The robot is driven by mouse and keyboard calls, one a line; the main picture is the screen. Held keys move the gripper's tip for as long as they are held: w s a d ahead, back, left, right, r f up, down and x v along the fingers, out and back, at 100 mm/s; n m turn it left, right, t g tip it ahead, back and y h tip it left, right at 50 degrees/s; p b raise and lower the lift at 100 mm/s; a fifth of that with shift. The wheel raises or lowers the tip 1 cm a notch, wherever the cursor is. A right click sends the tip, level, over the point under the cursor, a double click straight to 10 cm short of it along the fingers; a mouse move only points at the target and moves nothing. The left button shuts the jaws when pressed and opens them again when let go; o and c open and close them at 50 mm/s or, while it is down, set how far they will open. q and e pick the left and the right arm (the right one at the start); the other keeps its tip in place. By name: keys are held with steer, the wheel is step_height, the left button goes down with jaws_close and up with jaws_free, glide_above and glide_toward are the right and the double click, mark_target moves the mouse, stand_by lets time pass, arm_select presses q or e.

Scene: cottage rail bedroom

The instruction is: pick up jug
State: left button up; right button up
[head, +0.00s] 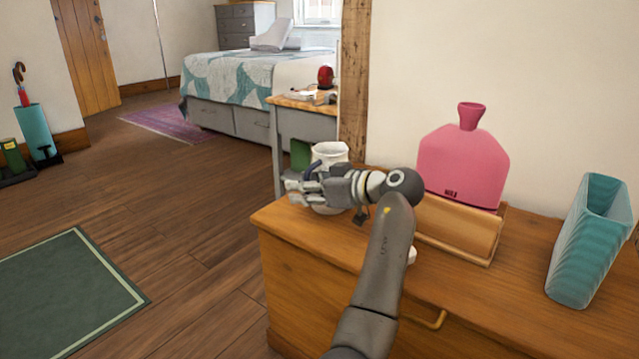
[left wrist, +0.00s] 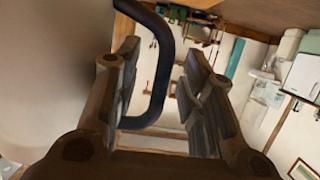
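The jug (head: 330,150) is white with a dark handle and stands upright near the left end of the wooden cabinet. My left gripper (head: 297,188) is in front of it and hides much of its body. In the left wrist view my left gripper (left wrist: 165,95) has its two fingers apart. The dark, curved jug handle (left wrist: 163,65) runs between these fingers, nearer the left one, and the fingers are not closed on it. The pale surface at the left of that view seems to be the jug's body. My right gripper is not in view.
On the wooden cabinet (head: 300,258), a pink hot-water bottle (head: 462,160) stands in a wooden holder (head: 455,228), right of my gripper. A teal ribbed bin (head: 585,240) stands at the right end. A small side table (head: 303,118) and the bed (head: 255,85) are behind.

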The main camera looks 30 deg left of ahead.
arm_select(q)
steer(key=shift+d, duration=0.1)
jaws_close()
stand_by(0.3)
steer(key=shift+r, duration=0.2)
steer(key=shift+r, duration=0.1)
